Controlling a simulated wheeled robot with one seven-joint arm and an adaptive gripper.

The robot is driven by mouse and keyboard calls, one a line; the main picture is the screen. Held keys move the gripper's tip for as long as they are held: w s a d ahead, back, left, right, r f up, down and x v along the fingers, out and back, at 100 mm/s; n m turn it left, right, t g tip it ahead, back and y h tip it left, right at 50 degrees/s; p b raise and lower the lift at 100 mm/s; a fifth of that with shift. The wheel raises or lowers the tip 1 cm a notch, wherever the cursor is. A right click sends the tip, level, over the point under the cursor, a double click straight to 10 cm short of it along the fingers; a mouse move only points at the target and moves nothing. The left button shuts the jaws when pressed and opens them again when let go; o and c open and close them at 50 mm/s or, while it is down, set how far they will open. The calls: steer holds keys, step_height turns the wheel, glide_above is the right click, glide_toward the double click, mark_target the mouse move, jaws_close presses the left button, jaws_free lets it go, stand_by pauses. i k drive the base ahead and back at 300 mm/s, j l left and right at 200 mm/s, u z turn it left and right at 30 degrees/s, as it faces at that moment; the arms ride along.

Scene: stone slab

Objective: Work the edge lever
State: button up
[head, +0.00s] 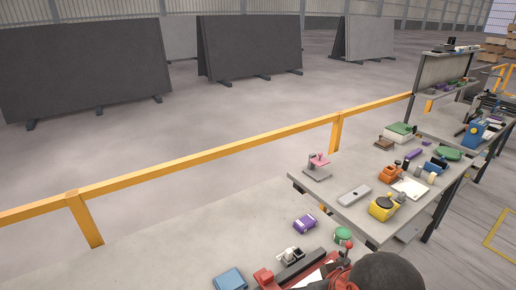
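I cannot tell for certain which fixture is the edge lever. A red-knobbed lever (348,246) stands upright at the bottom of the head view, beside a green-topped cylinder (343,235). Its base is partly hidden by a dark rounded shape at the bottom edge, which may be part of my arm. My gripper is not visible.
The stone slab (190,245) holds a purple block (304,224), a blue block (230,279) and a red-ended dark bar (300,268). The grey table (345,212) is cluttered, with a yellow device (384,207). A yellow rail (230,149) runs behind; the slab's left part is clear.

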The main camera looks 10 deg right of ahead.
mark_target(348, 245)
steer(key=l+z, duration=0.1)
steer(key=z, duration=0.7)
steer(key=k, duration=0.05)
